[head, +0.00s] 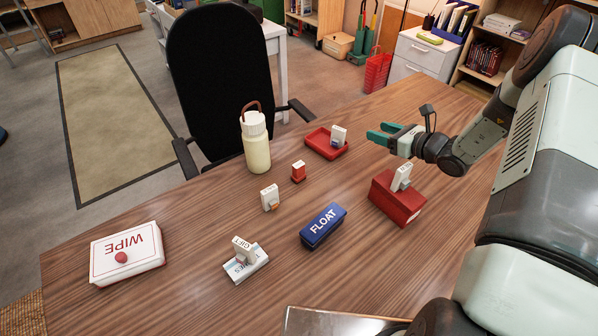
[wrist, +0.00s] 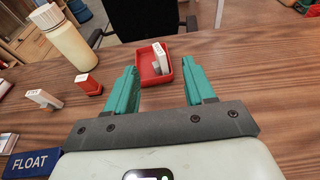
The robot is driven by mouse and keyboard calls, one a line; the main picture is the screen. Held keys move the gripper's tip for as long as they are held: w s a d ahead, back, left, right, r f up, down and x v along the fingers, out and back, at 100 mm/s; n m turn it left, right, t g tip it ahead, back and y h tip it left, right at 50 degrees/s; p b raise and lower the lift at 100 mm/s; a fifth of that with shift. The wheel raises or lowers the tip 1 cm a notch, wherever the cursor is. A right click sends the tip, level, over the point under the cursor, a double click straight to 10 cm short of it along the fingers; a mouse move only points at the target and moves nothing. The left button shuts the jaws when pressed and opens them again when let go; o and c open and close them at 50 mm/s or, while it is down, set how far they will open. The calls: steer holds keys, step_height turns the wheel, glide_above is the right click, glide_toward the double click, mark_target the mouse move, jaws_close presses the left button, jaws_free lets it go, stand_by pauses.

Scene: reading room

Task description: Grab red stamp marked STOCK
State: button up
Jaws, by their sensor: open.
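A small red stamp (head: 298,172) with a pale top stands on the wooden table, right of the cream bottle; its lettering is too small to read. It also shows in the wrist view (wrist: 88,85), left of my gripper. My gripper (head: 383,132) has teal fingers, is open and empty, and hangs above the table to the right of the red stamp. In the wrist view its fingers (wrist: 160,68) frame a red tray (wrist: 153,80) beyond them. A white stamp (wrist: 159,55) stands in that tray.
A white stamp (head: 269,198) stands near the red one. The cream bottle (head: 256,148) is behind.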

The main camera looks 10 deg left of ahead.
steer(key=shift+o, duration=0.8)
